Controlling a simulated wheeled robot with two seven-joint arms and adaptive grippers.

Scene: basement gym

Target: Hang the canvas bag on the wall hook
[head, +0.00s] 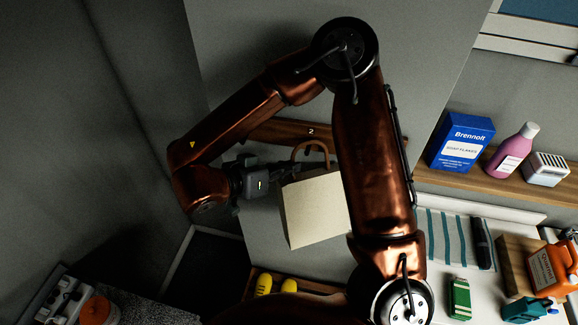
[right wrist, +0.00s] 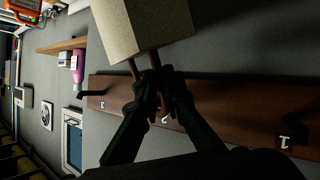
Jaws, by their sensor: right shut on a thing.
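The canvas bag (head: 316,209) is cream, with brown handles; it hangs slightly tilted in front of the wall, partly behind my right arm. My right gripper (head: 286,168) is shut on the bag's handles. In the right wrist view the gripper (right wrist: 158,90) pinches the brown handles, with the bag (right wrist: 145,25) beyond its fingertips. The wooden hook board (head: 268,130) is on the wall close behind; it also shows in the right wrist view (right wrist: 230,105) with numerals 1, 2 and 3. A dark hook (right wrist: 93,93) shows by the 3. The gripper hides the area near the 2, so I cannot tell whether the handles touch a hook. My left gripper is out of view.
A shelf (head: 500,182) at right holds a blue soap box (head: 462,142), a pink bottle (head: 511,150) and a small white box (head: 546,169). Below are a striped towel (head: 455,240) and an orange jug (head: 553,268). Yellow shoes (head: 264,284) sit beneath the bag.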

